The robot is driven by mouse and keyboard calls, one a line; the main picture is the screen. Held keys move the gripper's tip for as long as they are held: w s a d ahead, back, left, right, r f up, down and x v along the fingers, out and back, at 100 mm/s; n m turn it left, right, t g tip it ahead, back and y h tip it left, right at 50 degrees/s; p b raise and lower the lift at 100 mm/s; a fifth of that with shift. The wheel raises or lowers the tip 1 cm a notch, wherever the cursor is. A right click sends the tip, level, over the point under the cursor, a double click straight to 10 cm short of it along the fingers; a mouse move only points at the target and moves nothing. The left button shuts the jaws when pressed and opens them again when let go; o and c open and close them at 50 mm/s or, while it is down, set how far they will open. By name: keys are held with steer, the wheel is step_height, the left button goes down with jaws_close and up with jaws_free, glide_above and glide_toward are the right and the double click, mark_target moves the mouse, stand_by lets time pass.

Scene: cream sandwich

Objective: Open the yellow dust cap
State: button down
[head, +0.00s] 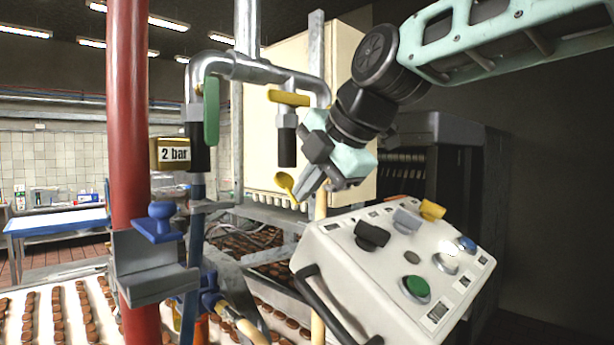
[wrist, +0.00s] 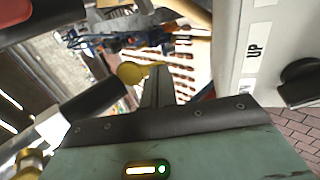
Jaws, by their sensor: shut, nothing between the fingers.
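The yellow dust cap (head: 285,182) is a small round disc with a short tab, tilted, a little below the black pipe end (head: 287,147) under the yellow valve handle (head: 288,98). It looks apart from that pipe end; its attachment is hard to make out. My gripper (head: 301,197) points down and left, with its fingers together and empty, right beside the cap's lower right side. In the wrist view the cap (wrist: 131,72) shows just left of my fingertips (wrist: 157,72). I cannot tell whether they touch it.
A white control box (head: 385,255) with coloured knobs stands just below and right of my gripper. A green lever (head: 211,110) hangs on the pipe at left, near a red column (head: 128,180). Conveyors with brown biscuits (head: 70,310) lie below.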

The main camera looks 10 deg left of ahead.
stand_by(0.3)
step_height(320, 180, down, 2)
steer(key=y+b, duration=0.1)
steer(key=b, duration=0.6)
steer(key=shift+w+a+t, duration=0.15)
steer(key=shift+t, duration=0.25)
steer(key=shift+w+a+f+b, duration=0.25)
steer(key=shift+a+f+b, duration=0.1)
steer(key=shift+b, duration=0.55)
steer(key=shift+r, duration=0.15)
